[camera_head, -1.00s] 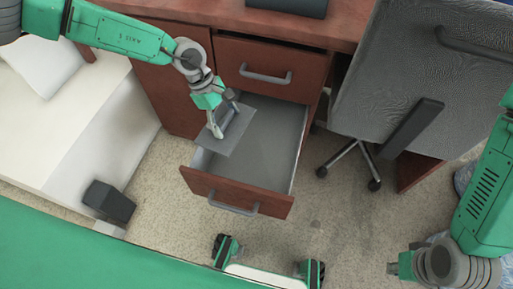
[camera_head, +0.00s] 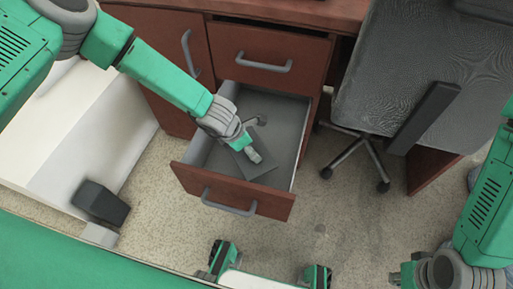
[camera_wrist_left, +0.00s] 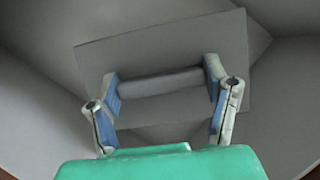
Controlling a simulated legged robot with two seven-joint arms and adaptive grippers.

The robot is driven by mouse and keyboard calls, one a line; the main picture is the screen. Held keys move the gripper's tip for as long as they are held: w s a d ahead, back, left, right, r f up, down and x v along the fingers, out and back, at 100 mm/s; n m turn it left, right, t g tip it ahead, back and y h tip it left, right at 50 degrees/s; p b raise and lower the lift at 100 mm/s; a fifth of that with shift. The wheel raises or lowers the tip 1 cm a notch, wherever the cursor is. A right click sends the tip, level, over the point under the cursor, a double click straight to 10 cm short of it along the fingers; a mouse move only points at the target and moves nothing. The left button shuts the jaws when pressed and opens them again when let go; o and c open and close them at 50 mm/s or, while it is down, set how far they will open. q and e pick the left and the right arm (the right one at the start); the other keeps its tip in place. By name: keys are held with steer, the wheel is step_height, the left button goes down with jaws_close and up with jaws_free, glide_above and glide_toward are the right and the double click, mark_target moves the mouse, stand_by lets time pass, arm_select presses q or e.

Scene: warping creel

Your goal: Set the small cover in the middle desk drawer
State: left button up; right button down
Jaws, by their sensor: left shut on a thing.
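The small cover (camera_head: 266,166) is a thin grey plate with a raised bar handle. My left gripper (camera_head: 258,140) is shut on it, inside the open desk drawer (camera_head: 180,178). In the left wrist view the gripper's fingers (camera_wrist_left: 163,82) press on both ends of the handle, and the cover (camera_wrist_left: 160,45) lies beyond them. The cover looks slightly turned within the drawer; whether it touches the floor is unclear. The pulled-out drawer has a brown front and grey inside. My right gripper (camera_head: 405,273) is at the bottom right, away from the drawer, its fingers not clear.
A closed drawer (camera_head: 255,50) with a handle is above the open one, and a cabinet door (camera_head: 165,75) stands left of it. A grey office chair (camera_head: 415,80) stands at the right. The drawer's right part is clear.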

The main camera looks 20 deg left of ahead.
mark_target(239, 154)
arm_select(q)
steer(key=f, duration=0.1)
steer(key=f+b, duration=0.1)
steer(key=f, duration=0.1)
steer(key=f+b, duration=0.1)
steer(key=f, duration=0.1)
steer(key=shift+a+f, duration=0.2)
steer(key=shift+a, duration=0.2)
steer(key=f+b, duration=0.2)
steer(key=f, duration=0.2)
steer(key=shift+d+f, duration=0.2)
steer(key=shift+r, duration=0.1)
steer(key=o, duration=1.2)
steer(key=shift+a, duration=0.15)
steer(key=shift+c, duration=0.2)
steer(key=shift+s+r, duration=0.1)
steer(key=shift+r, duration=0.3)
steer(key=p+v, duration=0.5)
steer(key=v, duration=0.6)
steer(key=shift+s+a, duration=0.1)
steer(key=shift+a, duration=0.05)
